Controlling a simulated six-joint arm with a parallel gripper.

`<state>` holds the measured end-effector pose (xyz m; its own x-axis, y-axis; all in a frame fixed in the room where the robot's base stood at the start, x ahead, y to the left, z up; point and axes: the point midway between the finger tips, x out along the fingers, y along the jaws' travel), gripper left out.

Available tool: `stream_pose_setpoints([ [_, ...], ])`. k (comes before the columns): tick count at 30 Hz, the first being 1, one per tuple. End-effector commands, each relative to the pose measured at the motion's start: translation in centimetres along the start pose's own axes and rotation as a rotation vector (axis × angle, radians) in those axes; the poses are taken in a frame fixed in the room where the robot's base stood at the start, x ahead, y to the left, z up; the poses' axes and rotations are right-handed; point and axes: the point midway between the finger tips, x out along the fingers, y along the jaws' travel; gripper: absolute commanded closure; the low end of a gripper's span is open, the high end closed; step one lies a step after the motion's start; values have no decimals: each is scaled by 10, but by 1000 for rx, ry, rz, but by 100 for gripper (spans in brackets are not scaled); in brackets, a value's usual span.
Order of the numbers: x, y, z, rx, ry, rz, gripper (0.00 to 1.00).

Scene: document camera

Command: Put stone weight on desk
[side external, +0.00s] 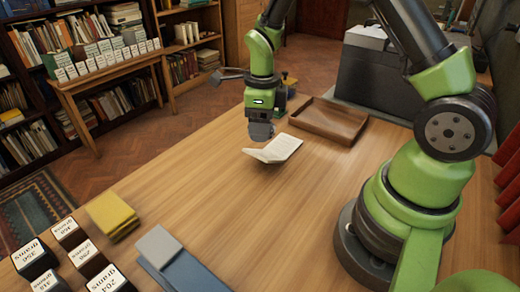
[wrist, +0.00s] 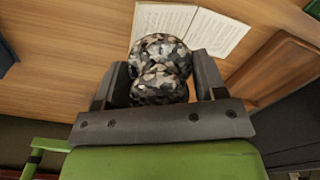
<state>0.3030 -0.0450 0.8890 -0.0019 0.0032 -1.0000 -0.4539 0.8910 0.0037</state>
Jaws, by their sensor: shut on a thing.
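The stone weight (wrist: 160,65) is a rounded, speckled black, grey and white piece, seen in the wrist view between the two dark fingers of my gripper (wrist: 160,80). The fingers are shut on it from both sides. In the side view my gripper (side external: 261,128) points down over the desk (side external: 225,200), just behind the left page of an open book (side external: 278,149). The stone is hard to make out there. In the wrist view the stone hides part of the book's near edge (wrist: 205,30). I cannot tell whether the stone touches anything below.
A brown wooden tray (side external: 328,120) lies right of the book. A dark grey case (side external: 378,75) stands behind the tray. The middle of the desk is clear.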

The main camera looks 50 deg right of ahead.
Motion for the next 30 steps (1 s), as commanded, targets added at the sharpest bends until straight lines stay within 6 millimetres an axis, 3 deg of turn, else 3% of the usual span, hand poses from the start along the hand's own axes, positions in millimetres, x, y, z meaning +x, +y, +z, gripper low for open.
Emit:
stream_pose_setpoints([
  [10, -2, -48, 43, -2, -2, -1, 69],
  [17, 0, -68, 59, 0, -3, 2, 69],
  [30, 60, -71, 61, 0, -2, 3, 69],
])
